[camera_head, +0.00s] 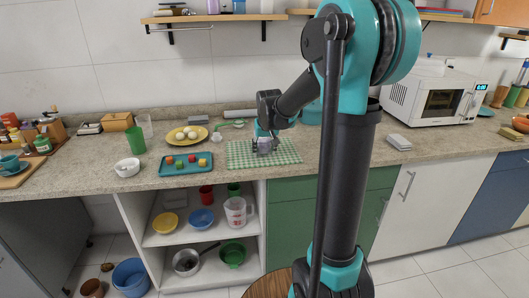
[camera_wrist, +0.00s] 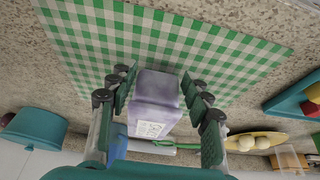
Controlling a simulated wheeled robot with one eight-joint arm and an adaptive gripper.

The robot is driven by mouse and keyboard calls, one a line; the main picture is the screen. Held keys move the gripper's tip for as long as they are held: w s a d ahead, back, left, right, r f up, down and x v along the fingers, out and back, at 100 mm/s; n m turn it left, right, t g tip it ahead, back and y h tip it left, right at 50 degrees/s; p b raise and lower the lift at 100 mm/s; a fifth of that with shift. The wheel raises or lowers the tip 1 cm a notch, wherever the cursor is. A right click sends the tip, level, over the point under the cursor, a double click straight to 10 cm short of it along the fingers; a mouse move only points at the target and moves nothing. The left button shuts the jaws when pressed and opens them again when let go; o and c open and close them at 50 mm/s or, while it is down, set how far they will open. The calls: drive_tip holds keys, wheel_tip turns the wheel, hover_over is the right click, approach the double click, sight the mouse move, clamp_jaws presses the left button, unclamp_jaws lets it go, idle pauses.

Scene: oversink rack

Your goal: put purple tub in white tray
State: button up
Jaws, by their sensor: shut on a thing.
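The purple tub (camera_wrist: 155,100) is a small pale purple box with a white label, between the fingers of my gripper (camera_wrist: 158,84) in the wrist view. My gripper is shut on it. In the head view the tub (camera_head: 264,146) is over the green checked mat (camera_head: 288,150), with my gripper (camera_head: 264,143) around it; I cannot tell whether it touches the mat. No white tray is clear to me. A long pale item (camera_head: 240,113) lies at the back of the counter behind the mat, too small to identify.
Left of the mat are a teal tray (camera_head: 177,170) with small coloured items, a yellow plate (camera_head: 178,140) with eggs, a white dish (camera_head: 127,168) and a green cup (camera_head: 136,140). A pale folded stack (camera_head: 398,142) and a microwave (camera_head: 432,96) are to the right.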

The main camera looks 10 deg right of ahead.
drive_tip(key=shift+f, duration=0.6)
drive_tip(key=o, duration=1)
drive_tip(key=shift+f, duration=0.1)
drive_tip(key=shift+c, duration=0.2)
drive_tip(key=o, duration=0.4)
